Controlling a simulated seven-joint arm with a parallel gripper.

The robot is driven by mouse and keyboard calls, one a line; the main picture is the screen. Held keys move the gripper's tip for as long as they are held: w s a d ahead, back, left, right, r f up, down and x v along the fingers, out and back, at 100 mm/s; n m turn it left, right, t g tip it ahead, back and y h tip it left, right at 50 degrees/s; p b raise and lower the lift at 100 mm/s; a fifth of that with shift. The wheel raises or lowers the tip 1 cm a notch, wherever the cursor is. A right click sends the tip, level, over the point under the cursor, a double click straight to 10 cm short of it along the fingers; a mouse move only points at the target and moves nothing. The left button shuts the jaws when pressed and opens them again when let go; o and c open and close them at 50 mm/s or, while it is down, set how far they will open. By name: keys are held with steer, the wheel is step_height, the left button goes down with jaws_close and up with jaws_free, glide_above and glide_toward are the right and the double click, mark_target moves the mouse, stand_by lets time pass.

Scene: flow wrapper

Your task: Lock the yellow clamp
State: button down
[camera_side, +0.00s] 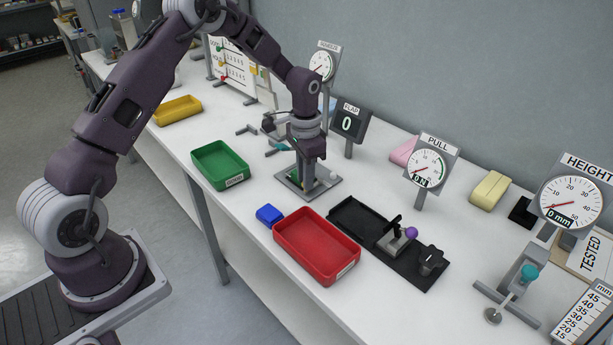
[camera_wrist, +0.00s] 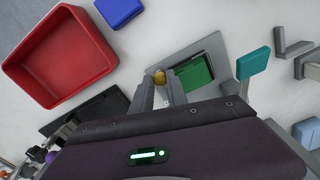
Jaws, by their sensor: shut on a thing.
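The yellow clamp shows in the wrist view as a small yellow knob (camera_wrist: 159,77) at the edge of a grey metal plate (camera_wrist: 212,48) with a green block (camera_wrist: 196,70) on it. My gripper (camera_wrist: 161,84) is shut on the yellow knob, with its fingertips on either side. In the side view my gripper (camera_side: 306,185) points down over the same plate (camera_side: 328,190). The arm hides most of the clamp there, so I cannot tell whether the clamp is locked.
A green tray (camera_side: 220,180) stands left of the plate, and a red tray (camera_side: 316,268) and blue block (camera_side: 269,214) stand in front. A black fixture (camera_side: 368,226) with a purple knob lies to the right. A flap display (camera_side: 351,122) stands behind.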

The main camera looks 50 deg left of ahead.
stand_by(0.3)
steer(key=c, duration=1.3)
jaws_free()
step_height(320, 180, up, 7)
steer(key=shift+r, duration=0.1)
steer(key=s+d+r+n+t+y, duration=0.1)
steer(key=s+d+r, duration=0.1)
steer(key=s+r, duration=0.5)
steer(key=s+d+r+t, duration=0.1)
steer(key=s+d+r, duration=0.3)
steer(key=r, duration=0.5)
steer(key=s+d+r+n+t+h, duration=0.1)
steer(key=s+d+n+t, duration=0.1)
steer(key=s, duration=1.7)
steer(key=shift+s+r+t, duration=0.4)
steer(key=shift+t, duration=0.4)
